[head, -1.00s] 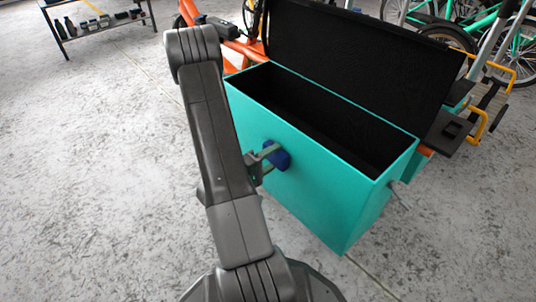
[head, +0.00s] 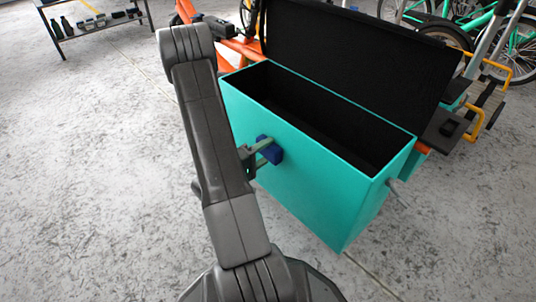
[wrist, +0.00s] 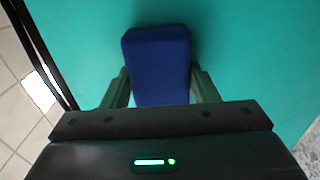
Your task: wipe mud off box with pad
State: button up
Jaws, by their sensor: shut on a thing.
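The teal cargo box (head: 320,195) stands in the middle of the head view with its black lid raised and its dark inside open. My gripper (head: 262,154) is at the near side wall, shut on the blue pad (head: 270,149). In the wrist view the blue pad (wrist: 158,60) sits between the two green fingers of my gripper (wrist: 162,85), in front of the teal wall (wrist: 255,50). The pad is at or very near the wall; I cannot tell whether it touches. I see no mud on the visible wall; my arm hides its left part.
A low rack (head: 98,22) with small items stands at the back left. Bicycles (head: 430,15) stand behind the box on the right. An orange frame part (head: 243,46) shows behind the box. The grey floor (head: 90,180) on the left is clear.

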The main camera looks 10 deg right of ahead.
jog(key=w+a, duration=0.4)
jog(key=w, duration=0.1)
jog(key=shift+w+a, duration=0.1)
jog(key=shift+w, duration=0.1)
dwell(0.5)
jog(key=v, duration=0.6)
dwell(0.4)
jog(key=v, duration=0.3)
dwell(0.4)
dwell(0.4)
